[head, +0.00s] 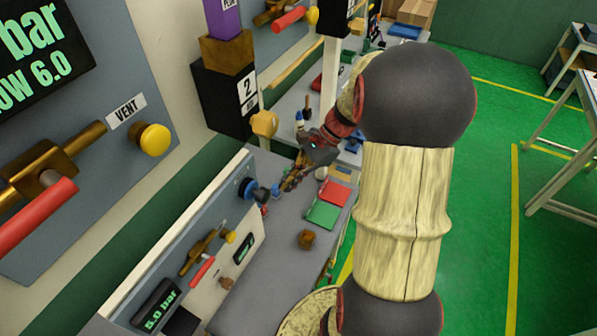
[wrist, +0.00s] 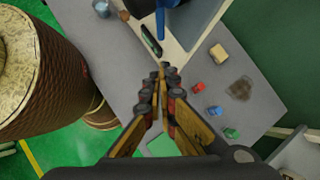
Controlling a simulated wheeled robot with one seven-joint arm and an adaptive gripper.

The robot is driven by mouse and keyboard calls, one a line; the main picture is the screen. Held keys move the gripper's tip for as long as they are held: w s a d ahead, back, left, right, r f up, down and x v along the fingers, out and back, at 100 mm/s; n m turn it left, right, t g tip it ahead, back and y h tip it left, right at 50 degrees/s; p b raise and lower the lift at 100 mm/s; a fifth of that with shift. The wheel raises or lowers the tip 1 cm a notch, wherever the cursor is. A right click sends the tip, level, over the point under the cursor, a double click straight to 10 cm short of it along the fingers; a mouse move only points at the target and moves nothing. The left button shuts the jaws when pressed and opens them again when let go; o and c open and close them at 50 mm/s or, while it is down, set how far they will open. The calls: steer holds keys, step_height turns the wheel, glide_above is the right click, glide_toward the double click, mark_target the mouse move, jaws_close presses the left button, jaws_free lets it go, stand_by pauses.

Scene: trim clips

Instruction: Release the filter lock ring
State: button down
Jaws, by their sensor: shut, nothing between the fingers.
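A round dark fitting with a blue ring (head: 246,189) sits at the far end of the low grey panel in the head view; I take it for the filter and its lock ring. In the wrist view a blue part (wrist: 168,4) with a stem pointing down the picture shows at the top edge, partly cut off. My gripper (head: 286,187) is over the bench, to the right of the ring and apart from it. In the wrist view my gripper (wrist: 163,68) has its fingertips together with nothing between them, below the blue part.
The low panel (head: 190,250) also carries a red-handled valve (head: 202,268) and a pressure display (head: 158,305). A green sheet (head: 323,214), a red sheet (head: 335,192) and a brown block (head: 306,239) lie on the bench. Small red, blue and green pieces lie right in the wrist view.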

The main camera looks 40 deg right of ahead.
steer(key=a, duration=0.1)
steer(key=w+a+f, duration=0.1)
steer(key=a, duration=0.1)
steer(key=a+f, duration=0.1)
steer(key=a, duration=0.1)
steer(key=shift+w+f, duration=0.15)
steer(key=shift+w, duration=0.05)
steer(key=shift+p, duration=0.3)
steer(key=shift+s+a+f+y+p, duration=0.2)
steer(key=shift+a+y+p, duration=0.1)
steer(key=shift+y+p, duration=0.2)
steer(key=shift+s+a+f+y+p, duration=0.15)
steer(key=shift+a+y+p, duration=0.2)
steer(key=shift+y, duration=0.25)
steer(key=shift+w, duration=0.1)
steer(key=shift+g, duration=0.3)
